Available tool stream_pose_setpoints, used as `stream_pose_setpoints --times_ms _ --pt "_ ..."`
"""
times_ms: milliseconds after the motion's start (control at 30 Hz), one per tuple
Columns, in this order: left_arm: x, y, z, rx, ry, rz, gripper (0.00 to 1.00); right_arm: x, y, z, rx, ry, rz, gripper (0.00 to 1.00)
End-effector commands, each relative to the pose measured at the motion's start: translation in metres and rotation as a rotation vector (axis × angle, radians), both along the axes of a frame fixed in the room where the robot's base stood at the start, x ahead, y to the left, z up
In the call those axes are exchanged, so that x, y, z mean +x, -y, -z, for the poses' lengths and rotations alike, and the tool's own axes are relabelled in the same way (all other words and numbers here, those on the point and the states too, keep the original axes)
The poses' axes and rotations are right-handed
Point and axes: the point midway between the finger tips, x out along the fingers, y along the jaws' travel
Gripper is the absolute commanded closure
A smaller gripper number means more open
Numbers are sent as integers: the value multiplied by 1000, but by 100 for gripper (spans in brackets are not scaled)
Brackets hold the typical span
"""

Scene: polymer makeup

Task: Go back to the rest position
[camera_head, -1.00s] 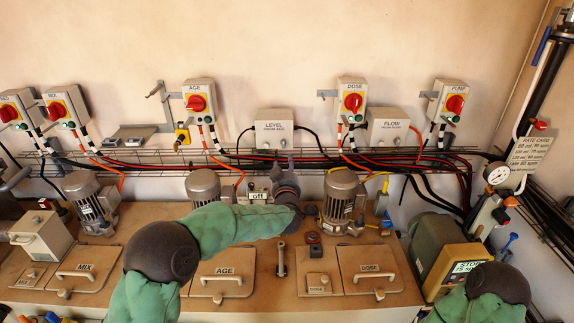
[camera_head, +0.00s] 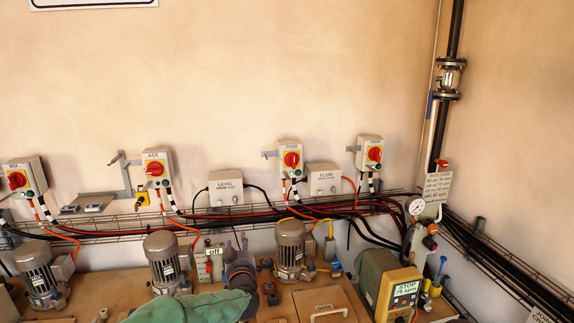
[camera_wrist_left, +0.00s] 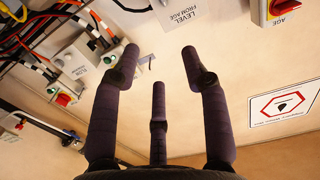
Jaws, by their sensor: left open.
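My left gripper (camera_head: 239,246) is in the lower middle of the head view, at the end of my green-sleeved arm. Its dark fingers point up and away, in front of the wall and near a small box labelled "off" (camera_head: 210,266). In the left wrist view the fingers (camera_wrist_left: 159,62) are spread apart with nothing between them. Beyond them is bare wall and a grey "LEVEL" box (camera_wrist_left: 188,12). I cannot tell whether the gripper touches anything in the head view. My right gripper is not in view.
Motors (camera_head: 162,262) stand left and right (camera_head: 291,250) of the gripper on the brown tank top. A cable tray (camera_head: 100,234) runs along the wall under red-knob switch boxes (camera_head: 291,158).

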Motion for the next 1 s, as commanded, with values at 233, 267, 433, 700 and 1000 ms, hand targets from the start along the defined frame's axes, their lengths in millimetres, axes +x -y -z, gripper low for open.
stream_pose_setpoints --times_ms 233,267,433,700,1000 --pt "-5 2 46 -9 -77 35 55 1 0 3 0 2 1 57" --pt "-5 3 52 -12 -87 39 55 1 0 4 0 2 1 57" --pt "-14 5 95 -27 -163 73 55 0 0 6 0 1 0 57" --pt "-49 10 201 -78 -363 143 55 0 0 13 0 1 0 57" --pt "-158 18 363 -216 -744 231 55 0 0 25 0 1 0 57"
